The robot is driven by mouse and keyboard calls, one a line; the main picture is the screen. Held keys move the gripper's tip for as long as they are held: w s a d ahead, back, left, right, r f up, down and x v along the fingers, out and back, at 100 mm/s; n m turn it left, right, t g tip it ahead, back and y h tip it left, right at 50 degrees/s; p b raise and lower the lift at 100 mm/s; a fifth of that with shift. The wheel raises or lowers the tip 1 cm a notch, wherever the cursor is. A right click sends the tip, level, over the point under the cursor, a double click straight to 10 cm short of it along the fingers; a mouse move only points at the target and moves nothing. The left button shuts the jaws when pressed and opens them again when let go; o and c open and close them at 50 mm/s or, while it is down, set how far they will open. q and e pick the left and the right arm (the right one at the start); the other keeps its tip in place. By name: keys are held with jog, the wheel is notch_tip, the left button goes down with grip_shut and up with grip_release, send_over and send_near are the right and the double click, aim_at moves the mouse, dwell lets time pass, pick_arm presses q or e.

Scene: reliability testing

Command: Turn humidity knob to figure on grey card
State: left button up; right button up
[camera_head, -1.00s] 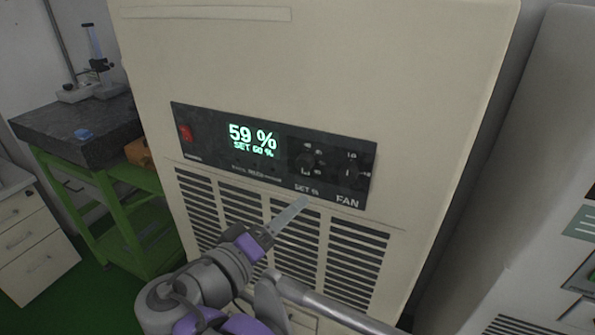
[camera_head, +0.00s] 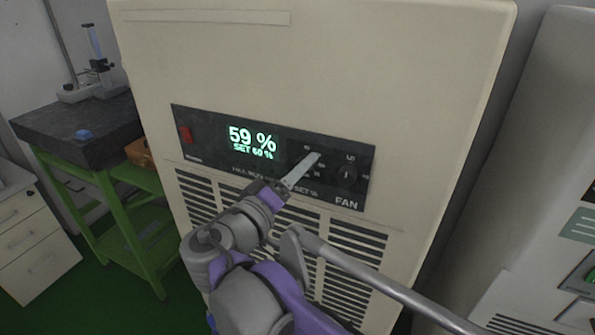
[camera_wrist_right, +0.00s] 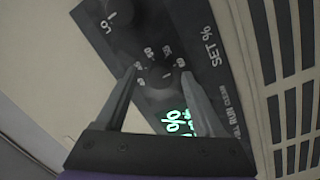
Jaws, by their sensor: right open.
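The humidity knob marked SET % is a dark round knob on the black control panel (camera_head: 215,150). In the wrist view the knob (camera_wrist_right: 160,78) lies between the fingertips of my open right gripper (camera_wrist_right: 162,72), with numbers around it; contact cannot be told. In the head view my right gripper (camera_head: 312,160) reaches up to the panel and covers the knob. The green display (camera_head: 252,141) reads 59 % with SET 60 % below. I see no grey card in these views. My left gripper is not in view.
The fan knob (camera_head: 347,175) sits right of the humidity knob. A red switch (camera_head: 186,135) is at the panel's left end. Vent slats (camera_head: 350,262) lie below. A green-framed bench (camera_head: 120,215) stands left, another pale machine (camera_head: 540,170) right.

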jog(key=shift+c, duration=0.2)
grip_shut()
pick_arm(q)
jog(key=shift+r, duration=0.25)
pick_arm(e)
jog(key=shift+n, duration=0.4)
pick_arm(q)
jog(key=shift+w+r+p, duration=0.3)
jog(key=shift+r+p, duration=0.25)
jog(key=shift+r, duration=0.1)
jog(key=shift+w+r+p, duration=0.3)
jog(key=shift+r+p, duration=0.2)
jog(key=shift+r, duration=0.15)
pick_arm(e)
jog(key=shift+n+t, duration=0.5)
jog(key=shift+n, duration=3.7)
jog(key=shift+o, duration=0.2)
grip_release()
